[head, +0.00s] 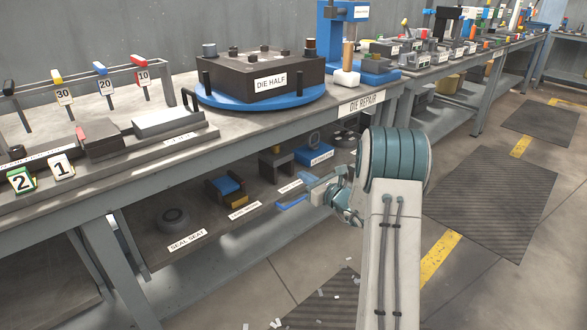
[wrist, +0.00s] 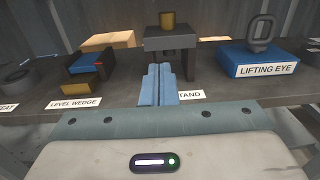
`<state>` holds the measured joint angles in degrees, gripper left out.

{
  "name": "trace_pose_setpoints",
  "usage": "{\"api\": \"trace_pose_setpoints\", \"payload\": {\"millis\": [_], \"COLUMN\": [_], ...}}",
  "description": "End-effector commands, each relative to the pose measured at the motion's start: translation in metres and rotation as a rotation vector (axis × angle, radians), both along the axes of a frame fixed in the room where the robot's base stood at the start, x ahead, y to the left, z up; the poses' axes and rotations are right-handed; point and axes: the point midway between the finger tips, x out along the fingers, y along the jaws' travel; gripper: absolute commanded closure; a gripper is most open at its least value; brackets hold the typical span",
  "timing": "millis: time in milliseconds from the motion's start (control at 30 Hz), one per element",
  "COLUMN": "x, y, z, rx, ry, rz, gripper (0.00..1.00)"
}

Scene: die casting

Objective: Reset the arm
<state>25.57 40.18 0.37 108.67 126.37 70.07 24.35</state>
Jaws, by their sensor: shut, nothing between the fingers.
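My gripper (head: 295,202) reaches left from the arm, in front of the lower shelf under the die repair bench. Its blue fingers show side by side in the wrist view (wrist: 158,85), shut with nothing between them. They point at a dark stand (wrist: 170,42) with a brass-coloured piece on top, and partly cover its label. Whether the fingertips touch the shelf edge cannot be told. My arm bends down at the teal joint in the head view.
The lower shelf (head: 150,245) holds a seal seat (head: 173,219), a level wedge (head: 228,188) and a lifting eye (head: 314,152). Above, the bench (head: 350,98) carries a die half (head: 262,75) on a blue turntable. Floor to the right is open, with dark mats (head: 490,200).

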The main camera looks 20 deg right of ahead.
Motion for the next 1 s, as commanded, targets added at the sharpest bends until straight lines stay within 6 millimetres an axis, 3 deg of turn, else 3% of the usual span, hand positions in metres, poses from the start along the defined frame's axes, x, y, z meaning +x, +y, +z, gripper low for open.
{"api": "trace_pose_setpoints", "payload": {"millis": [233, 467, 567, 667, 767, 900, 1000], "x": [-0.038, -0.049, -0.051, -0.058, -0.075, -0.115, -0.149], "y": [-0.012, -0.017, -0.012, 0.012, 0.052, 0.111, 0.144], "z": [0.002, 0.001, 0.010, 0.039, 0.082, 0.139, 0.173], "rx": [0.002, 0.000, -0.015, -0.072, -0.181, -0.381, -0.533], "ry": [0.001, -0.001, -0.002, -0.002, -0.004, -0.017, -0.033], "rz": [0.009, 0.008, 0.029, 0.108, 0.247, 0.481, 0.640], "gripper": [1.00, 1.00, 1.00, 1.00, 1.00, 1.00, 1.00]}}
